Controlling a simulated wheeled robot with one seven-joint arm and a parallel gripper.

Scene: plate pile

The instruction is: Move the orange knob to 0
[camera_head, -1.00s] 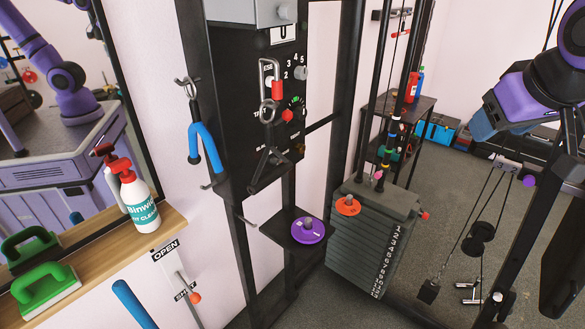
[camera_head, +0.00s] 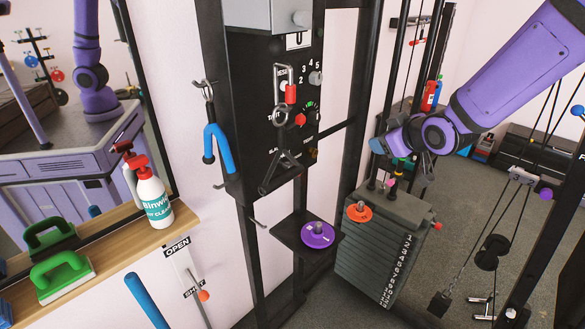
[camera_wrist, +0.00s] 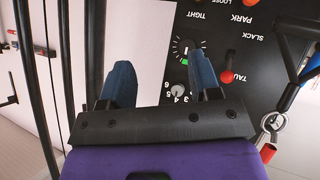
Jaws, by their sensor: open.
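The dark wall panel (camera_head: 250,100) carries a red-orange knob (camera_head: 300,119) beside a dial with a green mark, and a smaller orange knob (camera_head: 313,154) lower down. I cannot tell for certain which is the task's orange knob, and I can read no 0. In the wrist view the panel is upside down, with a red-orange knob (camera_wrist: 227,77) by "TAUT", another (camera_wrist: 251,2) at the top edge and the green-marked dial (camera_wrist: 186,47). My gripper (camera_wrist: 160,78) is open and empty, its blue fingers apart before the panel. In the head view my gripper (camera_head: 378,146) is right of the panel.
A grey knob (camera_head: 316,77) sits by numbers 2 to 5. A purple disc (camera_head: 317,235) rests on a small shelf. An orange disc (camera_head: 359,212) lies on the weight stack (camera_head: 380,255).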

